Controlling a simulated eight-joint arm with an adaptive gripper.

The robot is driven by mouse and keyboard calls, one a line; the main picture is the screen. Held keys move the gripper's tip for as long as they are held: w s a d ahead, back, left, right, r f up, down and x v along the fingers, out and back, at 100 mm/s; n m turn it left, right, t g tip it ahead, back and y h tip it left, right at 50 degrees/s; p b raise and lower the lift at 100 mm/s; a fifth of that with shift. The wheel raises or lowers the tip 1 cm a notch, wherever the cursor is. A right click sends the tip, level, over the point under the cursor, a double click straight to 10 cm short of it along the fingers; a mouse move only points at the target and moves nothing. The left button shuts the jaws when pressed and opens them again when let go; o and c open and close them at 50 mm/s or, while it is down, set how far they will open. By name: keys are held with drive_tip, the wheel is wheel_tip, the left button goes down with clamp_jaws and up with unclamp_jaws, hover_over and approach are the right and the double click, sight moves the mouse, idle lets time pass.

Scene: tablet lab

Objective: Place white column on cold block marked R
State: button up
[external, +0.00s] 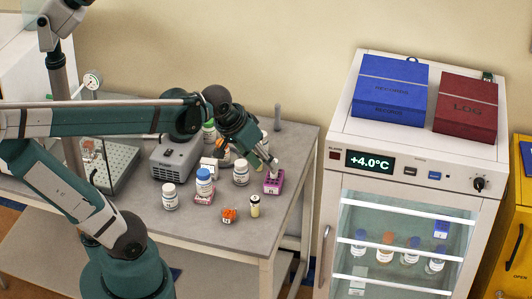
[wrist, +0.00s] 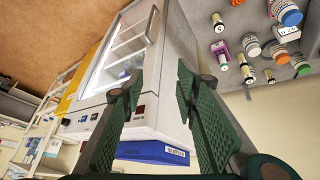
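My gripper (external: 266,155) reaches down and right over the back right of the bench. In the wrist view its two fingers (wrist: 158,92) stand wide apart with nothing between them. A purple block (external: 273,183) lies just below the fingertips in the external view; it also shows in the wrist view (wrist: 221,49). A small orange block (external: 229,215) sits near the front edge. I cannot read an R on either. A pale cream column with a dark end (external: 254,206) stands between them; similar small columns (wrist: 247,70) show in the wrist view. Which is the white column is unclear.
A blue-capped bottle (external: 204,182) and white bottles (external: 240,173) stand left of the purple block. A grey machine (external: 177,158) is behind. The fridge (external: 415,150) stands right of the bench. The bench's front right corner is clear.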

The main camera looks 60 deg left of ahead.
drive_tip(key=s+d+m+t, duration=0.1)
drive_tip(key=s+d+m, duration=0.1)
drive_tip(key=s, duration=0.3)
drive_tip(key=shift+d+f+m, duration=0.3)
drive_tip(key=shift+d+f, duration=0.1)
drive_tip(key=shift+d, duration=0.4)
wheel_tip(320, 180, down, 14)
drive_tip(key=b, duration=1.3)
drive_tip(key=shift+r+b, duration=0.15)
drive_tip(key=shift+b, duration=0.25)
